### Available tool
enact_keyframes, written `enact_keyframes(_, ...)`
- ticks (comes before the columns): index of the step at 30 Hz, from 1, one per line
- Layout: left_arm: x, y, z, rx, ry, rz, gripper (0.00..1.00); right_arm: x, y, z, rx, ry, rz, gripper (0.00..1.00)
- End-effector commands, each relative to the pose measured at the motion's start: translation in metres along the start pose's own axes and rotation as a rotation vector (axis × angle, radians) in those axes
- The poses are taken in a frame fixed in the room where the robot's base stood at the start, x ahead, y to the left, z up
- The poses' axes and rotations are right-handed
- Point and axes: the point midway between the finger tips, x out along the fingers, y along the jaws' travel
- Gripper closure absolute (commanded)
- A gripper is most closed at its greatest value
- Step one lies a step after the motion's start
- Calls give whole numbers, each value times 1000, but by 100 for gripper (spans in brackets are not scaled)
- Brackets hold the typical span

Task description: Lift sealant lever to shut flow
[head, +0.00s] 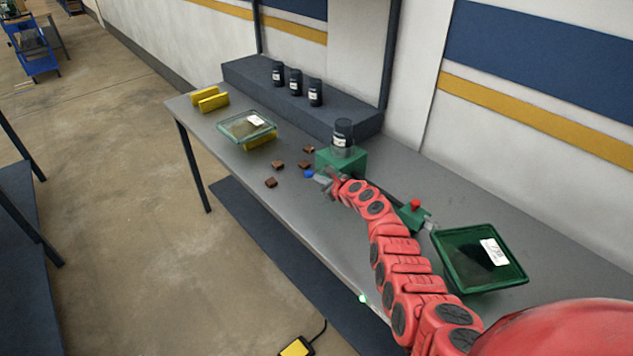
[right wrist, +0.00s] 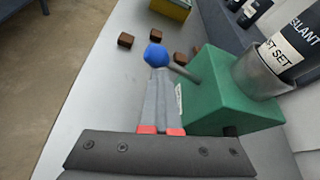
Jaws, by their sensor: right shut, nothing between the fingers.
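The sealant dispenser is a green box (head: 343,160) on the grey table, with a dark sealant bottle (head: 343,132) upright in a holder on top. Its lever (right wrist: 183,71) is a thin grey rod with a blue ball knob (right wrist: 155,55), sticking out of the box's side. In the head view the blue knob (head: 308,173) shows just left of the box. My right gripper (head: 322,180) is shut and empty beside the lever. In the right wrist view its fingertips (right wrist: 157,76) are close to the knob; I cannot tell if they touch. My left gripper is out of view.
Several brown blocks (head: 277,165) lie left of the lever. A glass tray (head: 246,126) and yellow blocks (head: 213,101) stand farther left. Several dark bottles (head: 296,83) stand on a raised ledge behind. A green tray (head: 478,258) and a red-knobbed green device (head: 412,215) are at right.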

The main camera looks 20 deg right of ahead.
Motion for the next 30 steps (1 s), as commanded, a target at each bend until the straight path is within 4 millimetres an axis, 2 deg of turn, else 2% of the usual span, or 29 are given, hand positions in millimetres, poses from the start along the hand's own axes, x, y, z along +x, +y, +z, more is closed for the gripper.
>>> enact_keyframes(5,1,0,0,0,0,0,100,-2,-3,7,93,0,44,100)
enact_keyframes(13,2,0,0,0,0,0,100,-2,-4,6,91,-1,40,100)
enact_keyframes(24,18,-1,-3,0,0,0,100,-9,-9,20,89,0,38,100)
enact_keyframes(30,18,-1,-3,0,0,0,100,-8,-10,21,88,-3,37,100)
